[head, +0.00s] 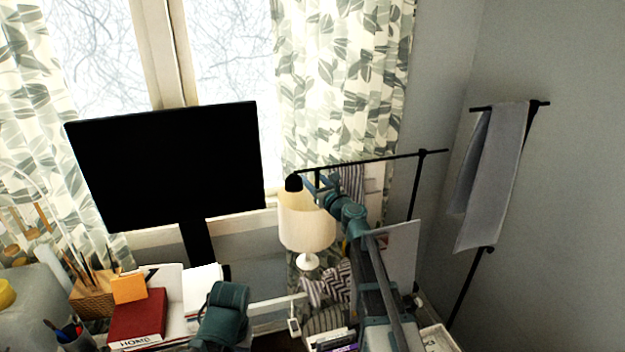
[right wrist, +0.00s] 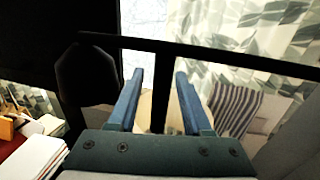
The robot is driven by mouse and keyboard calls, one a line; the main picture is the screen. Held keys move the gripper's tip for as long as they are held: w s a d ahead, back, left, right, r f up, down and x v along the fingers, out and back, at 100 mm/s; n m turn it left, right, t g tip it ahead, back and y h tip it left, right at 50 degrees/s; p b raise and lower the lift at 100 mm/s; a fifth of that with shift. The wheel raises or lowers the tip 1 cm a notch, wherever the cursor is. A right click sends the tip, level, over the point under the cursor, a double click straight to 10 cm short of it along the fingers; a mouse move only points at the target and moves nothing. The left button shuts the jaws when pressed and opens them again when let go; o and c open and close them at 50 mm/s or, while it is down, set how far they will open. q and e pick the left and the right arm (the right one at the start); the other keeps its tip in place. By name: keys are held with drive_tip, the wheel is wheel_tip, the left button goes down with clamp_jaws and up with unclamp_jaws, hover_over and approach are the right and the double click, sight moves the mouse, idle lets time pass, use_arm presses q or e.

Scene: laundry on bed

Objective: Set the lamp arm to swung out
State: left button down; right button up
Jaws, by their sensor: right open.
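The black lamp arm (head: 375,160) is a thin bar running left from a black upright post (head: 414,190) at the right of the window. A small black lamp head (head: 293,183) hangs at its left end, and it shows large in the right wrist view (right wrist: 85,75). A short black rod (right wrist: 159,95) hangs from the bar beside the head. My right gripper (head: 314,186) is open at this end of the arm. In the right wrist view its fingers (right wrist: 160,85) stand either side of the rod, with gaps showing. My left gripper is not in view.
A white table lamp (head: 307,228) stands just below my right gripper. A black monitor (head: 165,165) is to the left. Books (head: 138,318) and a pen cup lie on the desk. A grey towel (head: 490,175) hangs on a rail at the right.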

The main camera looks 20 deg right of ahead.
clamp_jaws()
idle(1.4)
